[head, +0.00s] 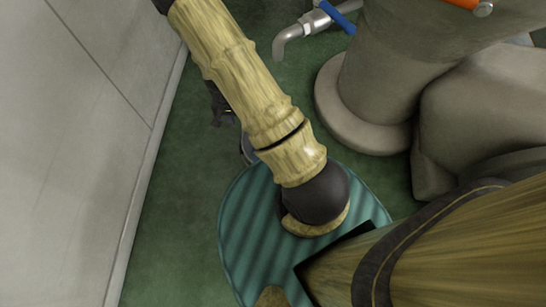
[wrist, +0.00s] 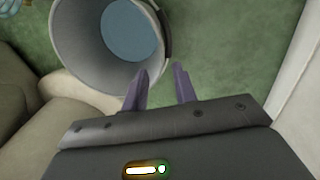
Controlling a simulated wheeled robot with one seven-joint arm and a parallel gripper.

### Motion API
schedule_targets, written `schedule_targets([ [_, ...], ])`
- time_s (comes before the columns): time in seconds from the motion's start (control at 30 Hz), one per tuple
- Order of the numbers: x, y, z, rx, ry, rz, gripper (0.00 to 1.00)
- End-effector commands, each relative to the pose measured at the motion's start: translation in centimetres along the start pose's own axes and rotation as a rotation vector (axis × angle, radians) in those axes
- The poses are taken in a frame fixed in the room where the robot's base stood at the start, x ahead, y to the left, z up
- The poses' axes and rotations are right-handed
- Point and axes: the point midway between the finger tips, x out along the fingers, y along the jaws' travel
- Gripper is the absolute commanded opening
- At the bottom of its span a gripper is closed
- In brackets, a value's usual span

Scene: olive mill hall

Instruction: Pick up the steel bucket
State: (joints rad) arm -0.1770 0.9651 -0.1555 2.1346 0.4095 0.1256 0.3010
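The steel bucket (wrist: 88,45) fills the upper middle of the wrist view, with its round mouth towards the camera. Its inside is grey and empty-looking, with a pale blue-grey round bottom. My gripper (wrist: 160,84) is open, its two purple fingers apart with green floor between them. The left finger overlaps the bucket's near right rim in the picture; the right finger is outside the rim. I cannot tell whether either touches. In the head view my arm hides most of the bucket and gripper; only a small grey curved edge shows beside the arm.
A steel tap with a blue handle (head: 341,17) sticks out at the top of the head view. A large beige rounded machine base (head: 375,95) stands at right. A pale panelled wall (head: 80,140) runs along the left. Green floor (head: 180,190) lies between them.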

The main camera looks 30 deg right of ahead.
Motion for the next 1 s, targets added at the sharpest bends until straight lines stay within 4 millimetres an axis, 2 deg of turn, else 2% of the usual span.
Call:
schedule_targets([
  [0.03, 1.5, 0.0, 0.0, 0.001, -0.001, 0.001, 0.28],
  [0.1, 2.7, 0.0, 0.0, 0.001, -0.002, 0.001, 0.28],
  [0.3, 6.2, 0.0, 0.0, 0.002, -0.002, 0.001, 0.28],
  [0.4, 7.3, 0.0, 0.0, 0.001, 0.000, 0.000, 0.28],
  [0.8, 7.5, 0.0, 0.0, 0.001, 0.001, 0.000, 0.28],
  [1.0, 9.2, 0.2, 0.1, 0.001, -0.001, 0.001, 0.28],
])
